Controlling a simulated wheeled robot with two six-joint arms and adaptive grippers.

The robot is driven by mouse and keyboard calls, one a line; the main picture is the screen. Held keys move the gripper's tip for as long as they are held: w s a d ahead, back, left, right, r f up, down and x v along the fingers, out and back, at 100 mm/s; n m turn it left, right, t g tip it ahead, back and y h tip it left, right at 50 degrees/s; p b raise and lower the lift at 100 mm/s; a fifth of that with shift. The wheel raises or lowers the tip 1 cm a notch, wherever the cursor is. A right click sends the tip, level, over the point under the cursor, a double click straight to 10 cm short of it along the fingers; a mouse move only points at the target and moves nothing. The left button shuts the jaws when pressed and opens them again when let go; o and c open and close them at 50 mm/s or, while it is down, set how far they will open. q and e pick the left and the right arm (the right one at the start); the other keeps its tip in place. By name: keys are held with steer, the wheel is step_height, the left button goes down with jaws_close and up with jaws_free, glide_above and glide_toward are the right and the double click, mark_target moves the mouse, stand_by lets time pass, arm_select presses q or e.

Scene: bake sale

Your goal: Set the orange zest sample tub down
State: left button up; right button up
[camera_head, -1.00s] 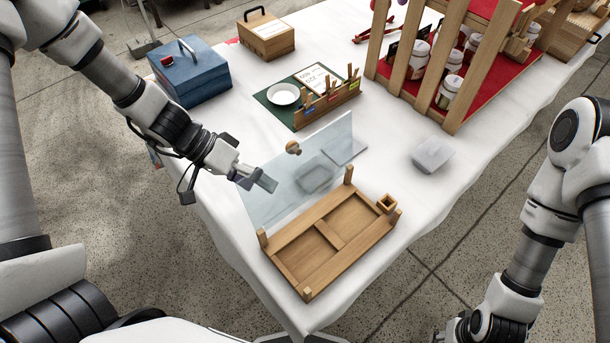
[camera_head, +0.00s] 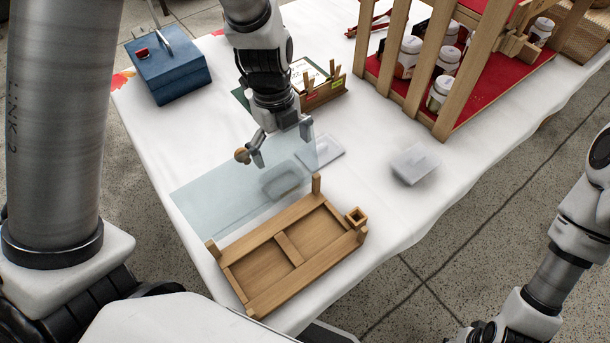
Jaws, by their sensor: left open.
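My left gripper (camera_head: 283,147) points down over the table at the far side of the clear panel, its two fingers apart with nothing seen between them. Pale translucent tubs stand on the white cloth: one (camera_head: 320,153) just right of the gripper, one (camera_head: 413,163) farther right, and one (camera_head: 283,182) seen through the panel. I cannot read any label, so I cannot tell which is the orange zest sample tub. My right gripper cannot be made out; only my right arm shows at the lower right.
A wooden divided tray (camera_head: 263,268) with corner posts stands at the near edge, the clear panel (camera_head: 215,200) behind it. A round wooden knob (camera_head: 242,155) is left of my gripper. A card holder (camera_head: 325,92), blue box (camera_head: 170,68) and wooden rack (camera_head: 455,95) stand farther back.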

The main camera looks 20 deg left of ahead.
arm_select(q)
steer(key=f, duration=0.1)
steer(key=s+f, duration=0.1)
steer(key=a+f, duration=0.1)
steer(key=f, duration=0.1)
steer(key=shift+s+a, duration=0.1)
steer(key=shift+s, duration=0.25)
steer(key=f, duration=0.1)
steer(key=d+f, duration=0.1)
steer(key=f, duration=0.1)
steer(key=shift+w+d+b, duration=0.1)
steer(key=shift+w+b, duration=0.1)
steer(key=shift+b, duration=0.15)
steer(key=shift+s+a, duration=0.15)
steer(key=shift+a, duration=0.05)
steer(key=shift+d, duration=0.1)
steer(key=c, duration=0.5)
steer(key=shift+c, duration=0.2)
